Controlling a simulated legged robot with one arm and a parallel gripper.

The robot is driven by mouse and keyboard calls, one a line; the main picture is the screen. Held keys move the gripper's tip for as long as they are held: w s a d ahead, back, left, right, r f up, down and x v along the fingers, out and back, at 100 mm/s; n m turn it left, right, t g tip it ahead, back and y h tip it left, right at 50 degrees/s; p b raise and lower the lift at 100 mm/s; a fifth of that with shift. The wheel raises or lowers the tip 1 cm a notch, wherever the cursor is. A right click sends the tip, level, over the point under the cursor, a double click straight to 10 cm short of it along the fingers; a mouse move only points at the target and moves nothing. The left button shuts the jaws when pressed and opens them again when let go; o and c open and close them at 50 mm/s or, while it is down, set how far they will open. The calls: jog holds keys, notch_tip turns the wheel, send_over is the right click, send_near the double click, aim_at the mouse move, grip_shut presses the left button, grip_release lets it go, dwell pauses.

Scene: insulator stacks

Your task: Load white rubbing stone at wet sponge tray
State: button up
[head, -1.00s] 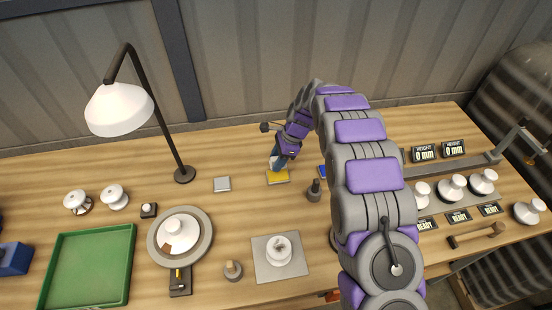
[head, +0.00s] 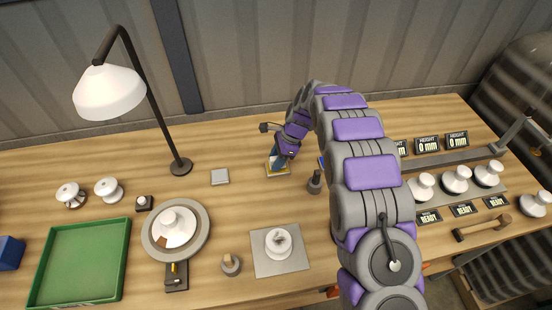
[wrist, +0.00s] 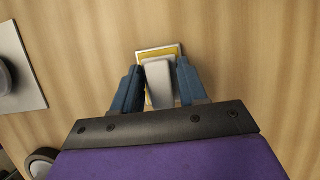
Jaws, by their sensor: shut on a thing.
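The white rubbing stone (wrist: 158,80) is a pale block between the blue fingers of my gripper (wrist: 159,88) in the wrist view. My gripper is shut on it. The wet sponge tray (wrist: 141,52), pale-rimmed with a yellow sponge (wrist: 174,50), lies directly under and beyond the stone. In the head view my gripper (head: 279,159) points down at the tray (head: 287,173) and covers part of it. The stone overlaps the sponge in the wrist view; whether they touch I cannot tell.
A grey square (head: 219,177) lies left of the tray, and a dark post (head: 314,183) stands close on its right. Nearer are a pale plate (head: 265,263) bearing an insulator, a turntable (head: 152,238) and a green tray (head: 70,285). A lamp (head: 109,92) stands at the back left.

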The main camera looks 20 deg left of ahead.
jog(key=shift+f, duration=0.4)
dwell(0.8)
jog(key=shift+s+f+p, duration=0.1)
jog(key=shift+f+p, duration=0.1)
jog(key=shift+p, duration=0.35)
dwell(1.9)
jog(key=shift+r+p, duration=2.4)
jog(key=shift+r, duration=1.25)
